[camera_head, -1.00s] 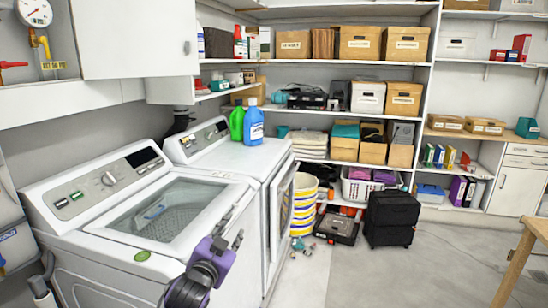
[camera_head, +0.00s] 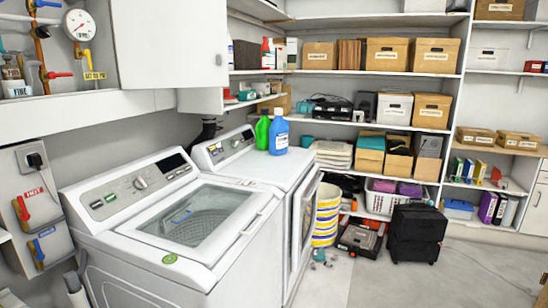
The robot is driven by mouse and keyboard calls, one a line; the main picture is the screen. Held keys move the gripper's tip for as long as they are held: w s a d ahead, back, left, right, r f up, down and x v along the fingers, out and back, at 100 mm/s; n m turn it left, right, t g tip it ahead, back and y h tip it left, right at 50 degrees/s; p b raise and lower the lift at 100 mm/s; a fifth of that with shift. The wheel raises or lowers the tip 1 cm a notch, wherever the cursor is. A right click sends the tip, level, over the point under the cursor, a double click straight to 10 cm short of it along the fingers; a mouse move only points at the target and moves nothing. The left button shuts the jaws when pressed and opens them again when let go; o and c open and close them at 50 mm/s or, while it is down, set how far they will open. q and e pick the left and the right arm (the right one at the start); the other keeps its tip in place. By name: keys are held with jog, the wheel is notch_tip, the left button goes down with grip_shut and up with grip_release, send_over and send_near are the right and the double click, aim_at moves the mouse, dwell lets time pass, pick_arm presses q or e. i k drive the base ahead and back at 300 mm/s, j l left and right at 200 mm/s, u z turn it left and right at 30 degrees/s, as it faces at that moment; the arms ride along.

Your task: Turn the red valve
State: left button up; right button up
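A red valve handle (camera_head: 60,75) sits on the pipework on the wall at the upper left, below a round pressure gauge (camera_head: 80,25). A second red lever (camera_head: 21,208) is on a grey wall box marked HOT at the left edge, above a blue lever (camera_head: 38,250). I cannot tell from the frames which red handle the task means. Neither of my grippers is in view.
A yellow handle (camera_head: 93,67) is right of the red valve handle. A white washer (camera_head: 110,250) and a second machine (camera_head: 262,170) stand below a white wall cabinet (camera_head: 170,45). Shelves with boxes fill the back. The floor (camera_head: 460,275) at right is clear.

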aim_at(53, 75)
jog(key=u, duration=1.4)
jog(key=i+l, duration=0.1)
jog(key=l, duration=0.45)
jog(key=i+l+u, duration=0.1)
jog(key=l+u, duration=0.25)
jog(key=i+l+u, duration=0.1)
jog(key=l+u, duration=0.2)
jog(key=l, duration=0.2)
